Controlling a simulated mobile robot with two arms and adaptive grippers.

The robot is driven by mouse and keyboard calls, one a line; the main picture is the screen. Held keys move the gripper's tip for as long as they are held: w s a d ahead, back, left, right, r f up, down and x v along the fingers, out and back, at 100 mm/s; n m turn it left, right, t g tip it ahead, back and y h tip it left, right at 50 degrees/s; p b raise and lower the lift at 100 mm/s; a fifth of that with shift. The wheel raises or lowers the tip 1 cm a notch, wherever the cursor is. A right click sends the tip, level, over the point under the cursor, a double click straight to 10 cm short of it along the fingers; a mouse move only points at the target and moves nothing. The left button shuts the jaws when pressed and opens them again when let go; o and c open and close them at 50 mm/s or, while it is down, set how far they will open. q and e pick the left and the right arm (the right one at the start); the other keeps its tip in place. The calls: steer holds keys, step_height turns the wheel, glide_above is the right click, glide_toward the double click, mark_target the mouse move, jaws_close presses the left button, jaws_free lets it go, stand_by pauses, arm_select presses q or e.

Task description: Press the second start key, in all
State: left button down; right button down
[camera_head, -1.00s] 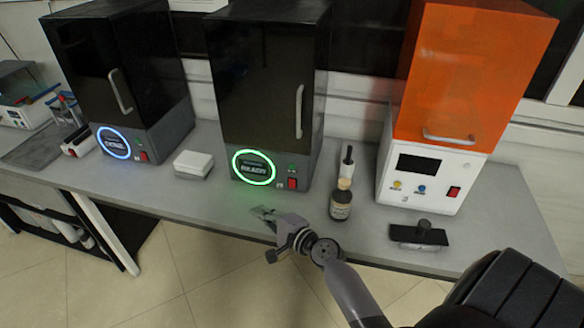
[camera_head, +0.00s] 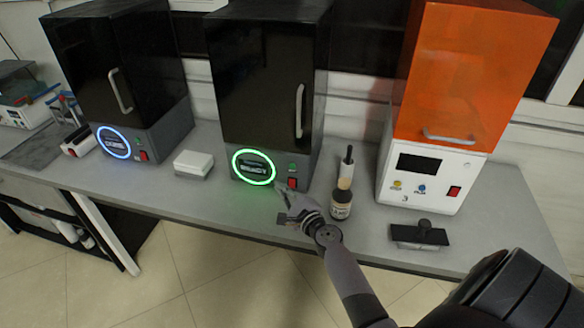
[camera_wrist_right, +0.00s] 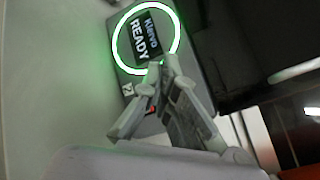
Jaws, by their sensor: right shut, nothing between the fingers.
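The middle black machine (camera_head: 262,80) has a glowing green ring (camera_head: 254,167) around a dark screen. In the right wrist view the screen (camera_wrist_right: 147,38) reads "READY", and a "2" label (camera_wrist_right: 127,88) sits beside it. To the right of the ring are a small green key (camera_head: 292,167) and a red switch (camera_head: 292,183). My right gripper (camera_head: 281,190) is shut and empty, just in front of the panel's lower right. In the wrist view its fingers (camera_wrist_right: 156,72) overlap the panel and partly hide the keys; contact cannot be told. My left gripper is not in view.
A brown bottle (camera_head: 341,205) stands close to the right of my right gripper. A blue-ringed machine (camera_head: 114,142) is on the left, an orange-doored machine (camera_head: 467,75) on the right. A white box (camera_head: 193,163) and a black-handled block (camera_head: 419,236) lie on the bench (camera_head: 225,210).

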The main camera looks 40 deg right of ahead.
mark_target(292, 166)
steer(key=shift+w+d+b, duration=0.4)
steer(key=shift+w+d, duration=0.75)
steer(key=shift+d, duration=0.2)
steer(key=shift+w+d+b, duration=0.4)
steer(key=shift+w+d, duration=0.7)
steer(key=shift+d, duration=0.2)
steer(key=shift+w+d, duration=0.25)
steer(key=shift+d, duration=0.05)
steer(key=shift+w+d+b, duration=0.3)
steer(key=shift+d+b, duration=0.05)
steer(key=shift+b, duration=0.1)
steer(key=shift+s, duration=0.1)
steer(key=shift+s+a+p, duration=0.3)
steer(key=shift+s+a, duration=0.2)
steer(key=shift+a, duration=0.15)
